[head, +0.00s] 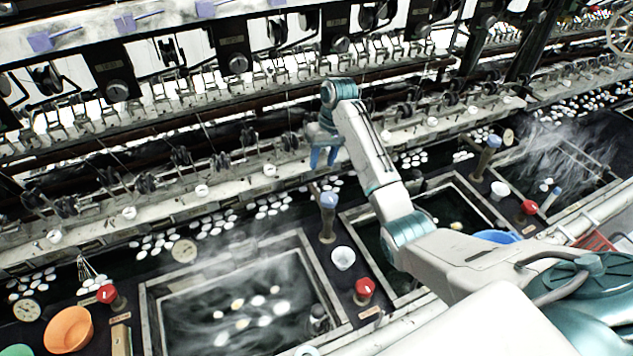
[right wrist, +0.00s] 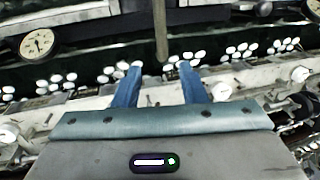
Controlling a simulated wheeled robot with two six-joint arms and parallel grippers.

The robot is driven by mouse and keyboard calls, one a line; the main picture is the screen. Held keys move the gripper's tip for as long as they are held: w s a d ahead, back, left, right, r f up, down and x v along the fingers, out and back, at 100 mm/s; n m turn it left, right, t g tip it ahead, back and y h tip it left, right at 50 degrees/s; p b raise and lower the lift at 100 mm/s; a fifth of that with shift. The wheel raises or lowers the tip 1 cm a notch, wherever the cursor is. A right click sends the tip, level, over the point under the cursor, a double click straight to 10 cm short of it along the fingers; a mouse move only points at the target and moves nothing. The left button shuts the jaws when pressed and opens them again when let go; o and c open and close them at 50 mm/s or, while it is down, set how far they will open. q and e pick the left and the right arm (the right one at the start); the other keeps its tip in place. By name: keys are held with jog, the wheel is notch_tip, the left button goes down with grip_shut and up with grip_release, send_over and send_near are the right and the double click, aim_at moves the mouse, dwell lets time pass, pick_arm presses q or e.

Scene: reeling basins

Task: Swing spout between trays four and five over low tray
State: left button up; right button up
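A spout post with a blue top (head: 328,203) stands between a steaming tray (head: 305,252) on the left and a darker tray (head: 347,222) partly hidden by my right arm. Another blue-topped spout (head: 490,145) stands further right. No tray numbers are readable, and I cannot tell which water is low. My right gripper (head: 324,160) is open and empty, just behind and above the nearer spout, apart from it. In the right wrist view, the gripper (right wrist: 160,67) has a clear gap between its blue fingers; a thin upright post (right wrist: 160,32) shows beyond them. My left gripper is out of view.
Red valve knobs (head: 364,287) and a white cup (head: 343,258) stand by the trays. An orange bowl (head: 68,329) is at lower left. White cocoons and dial gauges (head: 184,250) line the back ledge. Reeling machinery (head: 230,150) rises behind. Steam blurs the trays.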

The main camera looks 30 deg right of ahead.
jog(key=b, duration=0.3)
send_over(316, 190)
jog(key=d, duration=0.1)
notch_tip(316, 190, down, 4)
jog(key=f, duration=0.1)
jog(key=f+p, duration=0.2)
jog(key=f, duration=0.1)
jog(key=shift+w+a, duration=0.1)
jog(key=shift+a, duration=0.15)
jog(key=shift+f, duration=0.35)
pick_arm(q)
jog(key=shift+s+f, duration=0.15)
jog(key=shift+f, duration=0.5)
pick_arm(e)
jog(key=shift+s+a+f, duration=0.2)
jog(key=shift+f, duration=0.05)
jog(key=shift+w+f, duration=0.1)
jog(key=shift+c, duration=0.7)
grip_shut()
